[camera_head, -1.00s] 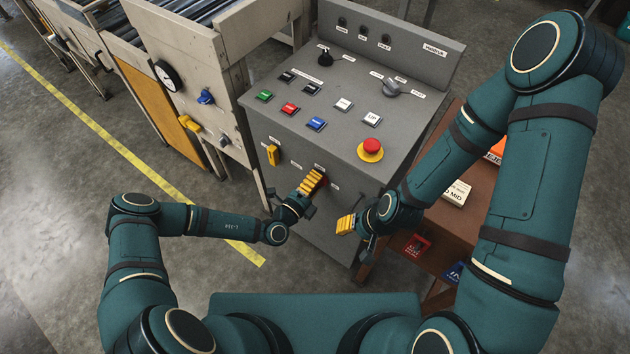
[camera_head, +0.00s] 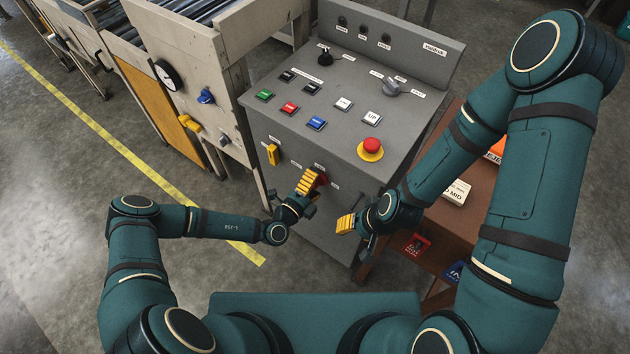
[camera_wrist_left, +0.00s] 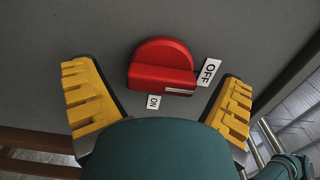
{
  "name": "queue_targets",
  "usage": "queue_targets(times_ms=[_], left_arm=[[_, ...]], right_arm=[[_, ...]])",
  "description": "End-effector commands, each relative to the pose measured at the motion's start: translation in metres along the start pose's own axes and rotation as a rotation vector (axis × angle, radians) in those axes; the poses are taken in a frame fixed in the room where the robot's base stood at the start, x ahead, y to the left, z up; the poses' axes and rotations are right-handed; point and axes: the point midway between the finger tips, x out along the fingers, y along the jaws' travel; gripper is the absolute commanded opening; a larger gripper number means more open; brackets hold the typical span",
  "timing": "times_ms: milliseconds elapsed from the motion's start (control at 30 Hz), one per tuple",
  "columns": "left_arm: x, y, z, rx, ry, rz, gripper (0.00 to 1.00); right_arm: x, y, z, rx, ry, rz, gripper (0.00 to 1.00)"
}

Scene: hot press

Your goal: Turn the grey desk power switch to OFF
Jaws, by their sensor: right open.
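The red power switch (camera_wrist_left: 162,66) is on the front of the grey desk (camera_head: 350,215). In the left wrist view its white mark is at the right end of the handle, just below the OFF label (camera_wrist_left: 209,72); the ON label (camera_wrist_left: 153,102) is under the handle. My left gripper (camera_head: 309,183) is at the switch, with yellow fingers spread on either side and a gap to the red part in the left wrist view. In the head view the fingers partly hide the switch (camera_head: 322,178). My right gripper (camera_head: 345,224) is open and empty, lower right of it.
A yellow handle (camera_head: 272,154) sits left on the desk front. The top carries several coloured buttons, a red emergency button (camera_head: 371,149) and knobs. A brown shelf table (camera_head: 430,225) with labelled blocks stands at right. Floor at left is clear.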

Motion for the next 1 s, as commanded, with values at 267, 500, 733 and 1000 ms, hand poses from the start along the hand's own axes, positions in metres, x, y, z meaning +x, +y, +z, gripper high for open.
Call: queue_targets(times_ms=[267,500,733,1000], left_arm=[[-0.002,-0.001,0.001,0.002,-0.002,-0.002,0.96],[-0.033,-0.001,0.002,0.001,-0.003,0.0,0.96],[-0.081,0.0,0.001,0.0,-0.003,0.0,0.96],[-0.115,0.0,0.001,0.001,-0.002,0.0,0.96]], right_arm=[[0.0,0.0,0.0,0.0,0.0,0.0,0.47],[0.0,0.0,0.0,0.0,0.0,0.0,0.47],[0.0,0.0,0.0,0.0,0.0,0.0,0.47],[0.0,0.0,0.0,0.0,0.0,0.0,0.47]])
